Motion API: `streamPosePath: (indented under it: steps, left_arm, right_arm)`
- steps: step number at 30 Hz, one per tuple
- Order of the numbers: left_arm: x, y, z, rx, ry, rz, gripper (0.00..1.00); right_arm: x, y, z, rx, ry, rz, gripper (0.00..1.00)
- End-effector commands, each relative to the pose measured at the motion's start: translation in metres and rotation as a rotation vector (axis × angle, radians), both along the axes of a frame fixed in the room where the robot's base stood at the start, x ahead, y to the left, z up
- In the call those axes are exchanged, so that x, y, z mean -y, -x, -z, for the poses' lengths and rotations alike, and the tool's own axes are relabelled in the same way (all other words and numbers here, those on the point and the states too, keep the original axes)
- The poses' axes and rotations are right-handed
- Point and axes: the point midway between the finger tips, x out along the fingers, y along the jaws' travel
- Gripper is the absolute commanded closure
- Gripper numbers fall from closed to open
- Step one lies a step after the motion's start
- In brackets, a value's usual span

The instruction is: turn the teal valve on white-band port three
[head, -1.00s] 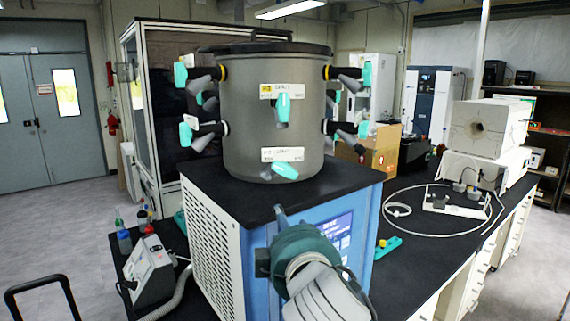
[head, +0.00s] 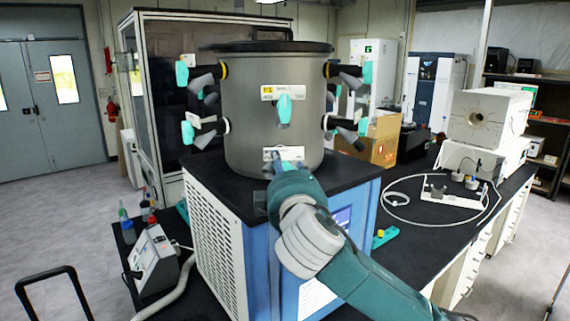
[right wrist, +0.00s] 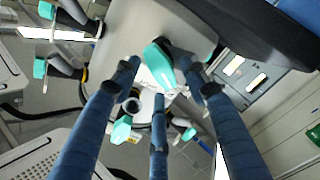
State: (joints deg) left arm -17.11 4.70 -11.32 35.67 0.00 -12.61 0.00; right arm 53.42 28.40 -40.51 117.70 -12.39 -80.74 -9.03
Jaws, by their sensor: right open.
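The grey drum (head: 250,112) of the freeze dryer carries teal-handled valves in an upper and a lower row. The lower front port has a white label (head: 285,153); its writing is too small to read. My right gripper (head: 282,163) is in front of this port and hides most of its valve in the head view. In the right wrist view, my open right gripper (right wrist: 160,76) has its fingers spread around a teal valve handle (right wrist: 157,60). Whether any finger touches it, I cannot tell. My left gripper is out of view.
An upper front valve (head: 285,108) sits just above the gripper. Other valves stick out at the drum's left (head: 188,132) and right (head: 362,126). The black top (head: 345,172) of the blue cabinet lies below. A bench with a cable loop (head: 400,200) is at right.

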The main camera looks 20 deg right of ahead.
Motion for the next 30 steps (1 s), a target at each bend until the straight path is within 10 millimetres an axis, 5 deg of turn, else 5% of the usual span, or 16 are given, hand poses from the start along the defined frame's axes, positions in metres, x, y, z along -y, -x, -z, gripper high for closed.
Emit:
streamPosePath:
  steps: [9, 16, 30]
  left_arm:
    - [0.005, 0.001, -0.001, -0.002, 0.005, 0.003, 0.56]
    - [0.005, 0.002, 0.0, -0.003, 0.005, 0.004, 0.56]
    - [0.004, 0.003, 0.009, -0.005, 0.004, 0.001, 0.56]
  right_arm:
    - [0.001, -0.003, 0.0, 0.0, 0.0, 0.0, 0.56]
    - [0.0, -0.003, 0.0, 0.0, 0.0, 0.0, 1.0]
    - [0.0, -0.003, 0.003, 0.018, -0.103, -0.002, 1.0]
